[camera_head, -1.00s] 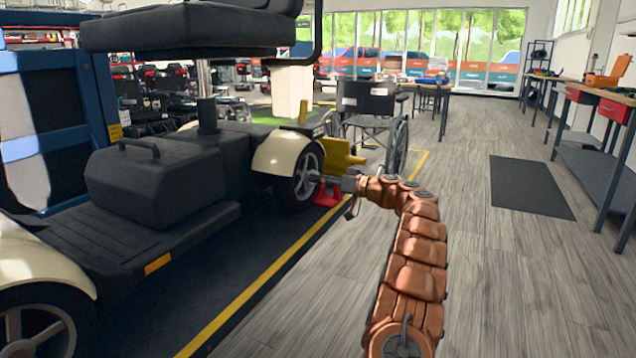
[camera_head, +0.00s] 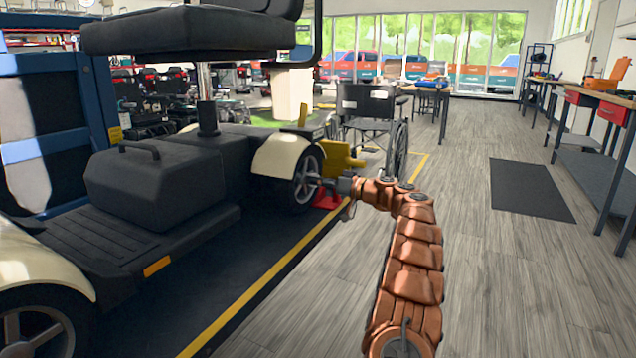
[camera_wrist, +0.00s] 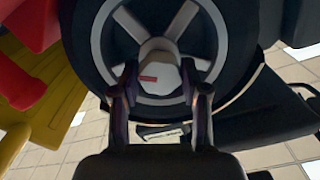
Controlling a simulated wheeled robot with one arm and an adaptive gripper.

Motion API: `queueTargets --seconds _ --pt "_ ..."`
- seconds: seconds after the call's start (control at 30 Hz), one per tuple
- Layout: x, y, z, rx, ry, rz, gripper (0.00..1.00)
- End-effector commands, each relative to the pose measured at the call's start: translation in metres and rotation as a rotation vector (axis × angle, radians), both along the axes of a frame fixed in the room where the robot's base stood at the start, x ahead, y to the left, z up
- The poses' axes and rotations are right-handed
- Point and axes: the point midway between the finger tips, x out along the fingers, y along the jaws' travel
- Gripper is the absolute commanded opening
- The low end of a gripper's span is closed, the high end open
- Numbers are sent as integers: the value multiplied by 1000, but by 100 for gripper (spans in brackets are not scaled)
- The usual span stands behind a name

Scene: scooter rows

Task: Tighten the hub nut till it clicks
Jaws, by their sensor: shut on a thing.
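The scooter's rear wheel (camera_head: 307,182) has pale spokes and a dark tyre, under a cream fender. In the wrist view the wheel (camera_wrist: 114,35) fills the upper middle, and the pale hub nut (camera_wrist: 160,72) with a small red mark sits at its centre. My gripper (camera_head: 324,183) reaches the hub from the right in the head view. In the wrist view my gripper (camera_wrist: 160,82) has one finger on each side of the nut and is shut on it. The fingertip contact is partly dark, and the nut is too small to make out in the head view.
A red stand (camera_head: 327,199) and a yellow block (camera_head: 338,158) are close by the wheel. A wheelchair (camera_head: 370,120) stands behind. A yellow floor line (camera_head: 262,290) runs along the scooter. The grey floor to the right is open, with a dark mat (camera_head: 530,188) and workbenches (camera_head: 600,97).

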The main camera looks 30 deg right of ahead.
Motion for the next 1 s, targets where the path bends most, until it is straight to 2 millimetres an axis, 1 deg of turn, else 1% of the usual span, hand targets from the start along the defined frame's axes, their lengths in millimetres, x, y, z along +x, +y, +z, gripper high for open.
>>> queueTargets --seconds 0.03,0.07,0.1,0.3,0.47,0.67,1.0 --pt "0 0 0 0 0 -1 14" --pt "0 0 0 0 0 -1 11" --pt "0 0 0 0 0 -1 10" --pt "0 0 1 16 10 0 10" --pt "0 0 2 67 41 -1 10" --pt "0 1 3 188 117 1 10" --pt "0 1 4 460 282 1 10"
